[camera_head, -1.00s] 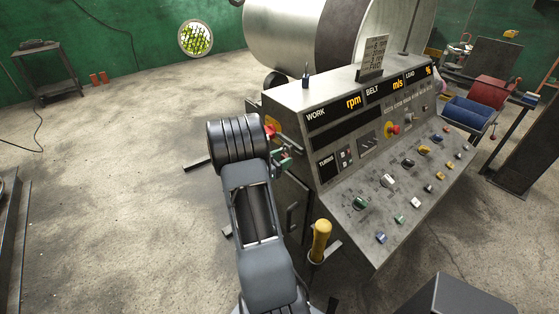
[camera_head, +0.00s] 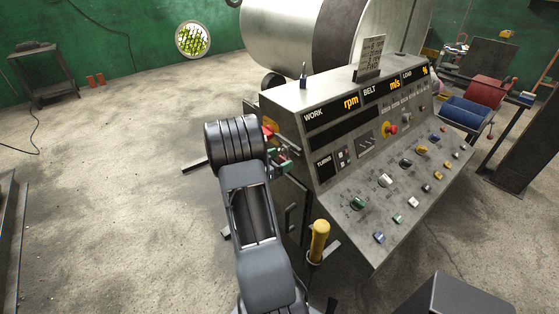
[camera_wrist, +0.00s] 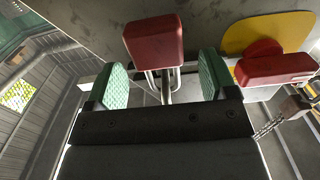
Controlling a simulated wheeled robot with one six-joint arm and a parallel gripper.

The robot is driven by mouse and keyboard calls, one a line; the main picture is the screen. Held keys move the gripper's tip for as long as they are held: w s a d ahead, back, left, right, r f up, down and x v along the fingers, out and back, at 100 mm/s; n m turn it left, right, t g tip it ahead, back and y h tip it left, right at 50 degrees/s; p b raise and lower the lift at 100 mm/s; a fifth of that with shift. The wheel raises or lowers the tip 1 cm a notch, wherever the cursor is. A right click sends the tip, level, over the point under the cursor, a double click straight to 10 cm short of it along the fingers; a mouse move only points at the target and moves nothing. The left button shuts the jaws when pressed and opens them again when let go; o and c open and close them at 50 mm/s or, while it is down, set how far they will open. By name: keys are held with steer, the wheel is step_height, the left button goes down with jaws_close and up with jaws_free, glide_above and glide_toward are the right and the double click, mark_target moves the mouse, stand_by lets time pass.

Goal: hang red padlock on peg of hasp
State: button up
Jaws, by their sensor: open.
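In the wrist view a red padlock (camera_wrist: 153,42) shows just beyond my open gripper (camera_wrist: 163,80). Its metal shackle (camera_wrist: 165,85) runs down the picture between the two green finger pads, with a gap on each side. A grey metal bar or peg lies at the shackle; I cannot tell whether the shackle is around it. To the right, a red handle (camera_wrist: 275,66) sits on a yellow plate (camera_wrist: 262,30). In the head view, my gripper (camera_head: 281,163) is at the left side of the console, partly hidden by my arm. A small red part (camera_head: 268,132) shows above it.
The console (camera_head: 372,150) with knobs and displays stands right of my arm. A yellow-handled lever (camera_head: 319,241) rises near its lower left side. A chain (camera_wrist: 268,127) hangs right of my gripper. Open floor (camera_head: 110,190) lies to the left.

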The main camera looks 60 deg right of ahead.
steer(key=b+v, duration=0.3)
steer(key=v, duration=1.1)
